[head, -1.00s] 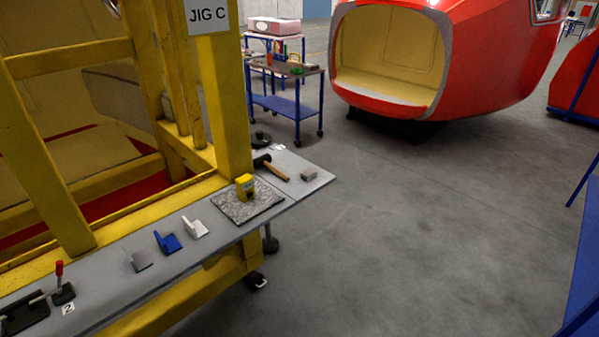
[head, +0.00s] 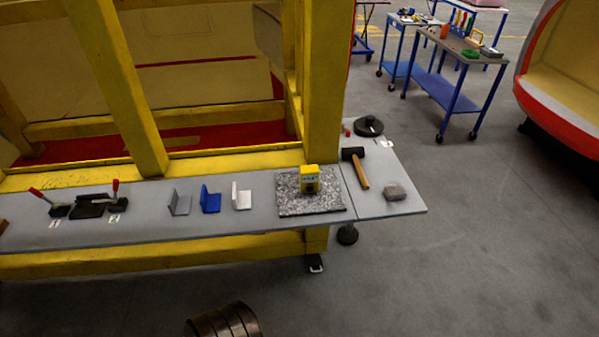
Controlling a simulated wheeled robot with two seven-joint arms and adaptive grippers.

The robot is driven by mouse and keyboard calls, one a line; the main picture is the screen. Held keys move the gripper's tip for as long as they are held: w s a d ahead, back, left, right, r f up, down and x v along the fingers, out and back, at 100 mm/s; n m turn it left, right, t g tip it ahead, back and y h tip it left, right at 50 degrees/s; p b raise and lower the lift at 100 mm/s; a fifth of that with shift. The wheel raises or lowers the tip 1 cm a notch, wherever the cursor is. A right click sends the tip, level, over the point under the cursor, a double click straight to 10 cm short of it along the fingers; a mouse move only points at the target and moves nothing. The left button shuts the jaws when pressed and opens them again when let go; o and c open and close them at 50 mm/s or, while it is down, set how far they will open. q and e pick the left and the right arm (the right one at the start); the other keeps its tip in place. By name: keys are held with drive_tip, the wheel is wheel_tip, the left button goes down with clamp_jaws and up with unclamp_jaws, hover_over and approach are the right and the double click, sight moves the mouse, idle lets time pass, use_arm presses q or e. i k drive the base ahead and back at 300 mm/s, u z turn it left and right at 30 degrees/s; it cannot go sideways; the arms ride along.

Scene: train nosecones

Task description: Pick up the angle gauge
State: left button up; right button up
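A small yellow box-shaped device with a dark face, which looks like the angle gauge (head: 309,179), stands upright on a speckled granite plate (head: 292,206). The plate lies on the grey bench shelf (head: 140,226) along the yellow frame, near the shelf's right part. The gauge is uncovered and nothing touches it from above. Neither of my grippers shows in the head view.
Left of the plate stand a white angle block (head: 241,199), a blue one (head: 210,201) and a grey one (head: 179,205). Right of it lie a hammer (head: 360,175) and a grey block (head: 395,192). A yellow post (head: 328,80) rises behind. Floor in front is mostly clear.

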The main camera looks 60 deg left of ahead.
sight(309, 175)
drive_tip(key=u, duration=0.8)
drive_tip(key=i, duration=0.8)
drive_tip(key=u, duration=0.95)
